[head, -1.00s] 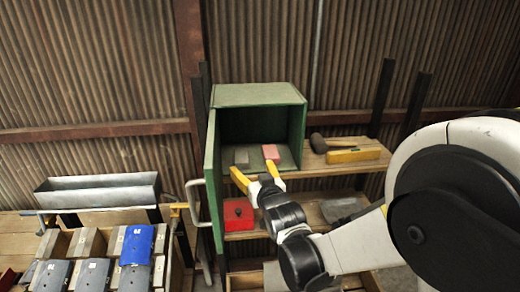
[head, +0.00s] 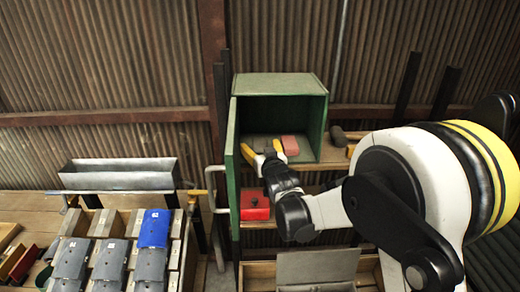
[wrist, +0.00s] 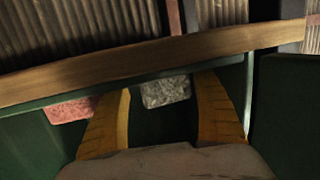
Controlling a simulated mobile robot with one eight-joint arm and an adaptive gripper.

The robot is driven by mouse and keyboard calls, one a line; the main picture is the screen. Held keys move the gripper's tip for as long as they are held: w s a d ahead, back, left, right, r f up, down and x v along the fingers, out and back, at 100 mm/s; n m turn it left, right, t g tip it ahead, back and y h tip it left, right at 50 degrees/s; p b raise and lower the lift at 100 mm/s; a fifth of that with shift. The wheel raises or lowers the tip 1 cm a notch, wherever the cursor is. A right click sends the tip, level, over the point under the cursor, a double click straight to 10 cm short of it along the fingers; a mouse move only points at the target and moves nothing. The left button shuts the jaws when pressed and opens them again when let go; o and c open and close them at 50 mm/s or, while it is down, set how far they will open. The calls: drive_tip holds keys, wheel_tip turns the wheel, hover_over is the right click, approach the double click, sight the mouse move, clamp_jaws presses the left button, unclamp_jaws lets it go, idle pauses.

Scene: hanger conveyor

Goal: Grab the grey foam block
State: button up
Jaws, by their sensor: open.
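The grey foam block (wrist: 166,91) lies inside the green cabinet (head: 281,84). In the wrist view it shows between the two yellow fingers of my gripper (wrist: 163,108), a little beyond them. In the head view my gripper (head: 262,156) reaches into the cabinet's open front and hides most of the grey block. My gripper is open and empty. A pink block (head: 290,145) lies on the cabinet floor to the right; in the wrist view it is at the left (wrist: 70,108), outside the fingers.
The open green door (head: 232,165) with its light handle stands left of my gripper. A red box (head: 254,206) sits on the shelf below. A mallet (head: 340,136) lies right of the cabinet. A metal trough (head: 120,176) and rows of grey and blue-topped blocks are at the left.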

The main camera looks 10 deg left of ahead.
drive_tip(key=c, duration=1)
